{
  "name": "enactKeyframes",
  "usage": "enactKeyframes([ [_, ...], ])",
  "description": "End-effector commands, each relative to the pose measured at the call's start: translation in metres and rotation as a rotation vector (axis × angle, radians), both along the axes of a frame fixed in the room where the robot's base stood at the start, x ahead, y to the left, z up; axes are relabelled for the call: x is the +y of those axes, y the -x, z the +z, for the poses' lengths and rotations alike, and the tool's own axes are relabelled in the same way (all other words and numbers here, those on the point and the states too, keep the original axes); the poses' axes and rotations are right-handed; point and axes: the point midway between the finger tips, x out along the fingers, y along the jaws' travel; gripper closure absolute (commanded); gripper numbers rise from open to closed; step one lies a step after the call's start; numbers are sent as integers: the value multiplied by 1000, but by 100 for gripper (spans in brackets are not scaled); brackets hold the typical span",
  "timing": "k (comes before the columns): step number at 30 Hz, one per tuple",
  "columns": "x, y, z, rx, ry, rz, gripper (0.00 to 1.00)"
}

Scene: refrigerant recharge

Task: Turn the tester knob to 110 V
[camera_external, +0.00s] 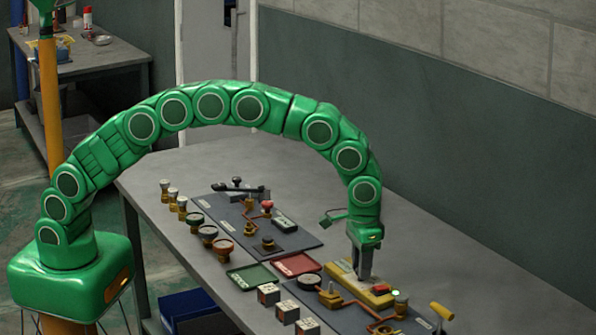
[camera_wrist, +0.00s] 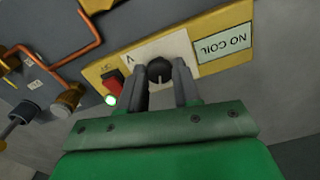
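The tester is a yellow box (camera_external: 345,277) on the bench; it fills the upper middle of the wrist view (camera_wrist: 212,37). Its black round knob (camera_wrist: 160,70) sits on a white dial plate marked V (camera_wrist: 176,46). My gripper (camera_external: 364,277) points down at the box. In the wrist view its two grey fingers (camera_wrist: 160,76) stand on either side of the knob, very close to it. Whether they touch it is unclear. The dial's voltage marks and the knob's pointer cannot be read. The tester's display reads NO COIL (camera_wrist: 224,43).
A red switch (camera_wrist: 112,84) and a lit green lamp (camera_wrist: 110,100) sit beside the dial. Copper pipes and brass fittings (camera_wrist: 67,98) lie to the left. Green (camera_external: 252,276) and red trays (camera_external: 296,264) and several small boxes (camera_external: 268,294) stand near the tester.

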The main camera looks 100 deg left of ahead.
Motion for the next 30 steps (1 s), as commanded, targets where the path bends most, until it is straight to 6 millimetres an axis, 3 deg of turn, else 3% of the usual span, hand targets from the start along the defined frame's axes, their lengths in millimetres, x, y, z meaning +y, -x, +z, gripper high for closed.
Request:
enactKeyframes([
  [1, 1, 0, 0, 1, -1, 1, 61],
  [5, 1, 0, 0, 0, 0, 1, 43],
  [17, 0, 0, 4, -1, 0, 1, 43],
  [23, 0, 0, 24, -1, -1, 1, 43],
  [30, 1, -1, 61, -3, -1, 1, 43],
])
